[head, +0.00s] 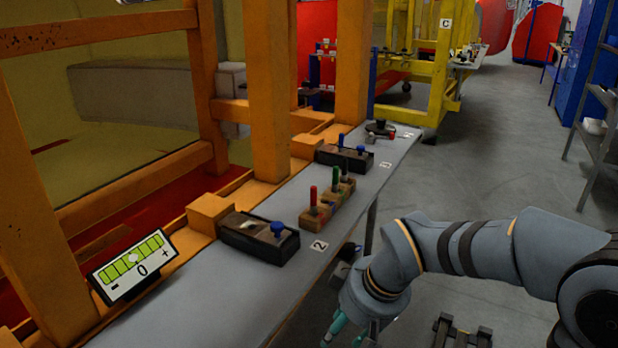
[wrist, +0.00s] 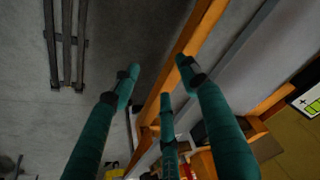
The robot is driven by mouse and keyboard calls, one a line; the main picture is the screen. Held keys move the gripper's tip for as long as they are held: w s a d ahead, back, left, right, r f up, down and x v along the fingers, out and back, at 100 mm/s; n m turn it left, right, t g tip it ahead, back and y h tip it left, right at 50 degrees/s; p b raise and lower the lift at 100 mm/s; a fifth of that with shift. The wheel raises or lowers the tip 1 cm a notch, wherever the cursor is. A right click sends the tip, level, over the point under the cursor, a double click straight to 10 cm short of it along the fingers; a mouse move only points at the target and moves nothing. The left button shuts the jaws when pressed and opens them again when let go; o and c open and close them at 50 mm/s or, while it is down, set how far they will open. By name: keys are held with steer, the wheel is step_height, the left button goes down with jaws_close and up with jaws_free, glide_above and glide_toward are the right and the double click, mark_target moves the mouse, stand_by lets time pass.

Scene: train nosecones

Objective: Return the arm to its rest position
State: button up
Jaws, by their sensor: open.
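My arm reaches in from the right edge of the head view and bends down beside the grey bench (head: 188,290). My gripper (head: 345,332) is low at the bottom of that view, off the bench's aisle side, with its teal fingers partly cut off by the frame. In the wrist view, the three teal fingers of my gripper (wrist: 160,80) are spread apart. Nothing shows between them.
On the bench are a black box with a blue knob (head: 258,236), a wooden block with coloured pegs (head: 327,203) and a display panel (head: 133,266). Orange posts (head: 272,90) line its far side. Shelving (head: 600,120) stands right. The grey aisle floor (head: 480,170) is largely clear.

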steer(key=s+f+g+b, duration=0.1)
steer(key=s+f+b, duration=0.1)
steer(key=s+f, duration=0.2)
steer(key=shift+s+f+b, duration=0.3)
steer(key=shift+s+f, duration=0.1)
steer(key=shift+f, duration=0.4)
steer(key=s+f+n+b, duration=0.1)
steer(key=s+f+b, duration=0.4)
steer(key=f+b, duration=1.5)
steer(key=s+f+n+b, duration=0.1)
steer(key=s+f+b, duration=0.4)
steer(key=f+b, duration=1.5)
steer(key=s+f+n+b, duration=0.1)
steer(key=s+f+b, duration=0.4)
steer(key=f+b, duration=1.5)
step_height(320, 180, down, 6)
steer(key=shift+s+f+g, duration=0.15)
steer(key=shift+s+g, duration=0.15)
steer(key=shift+s, duration=0.1)
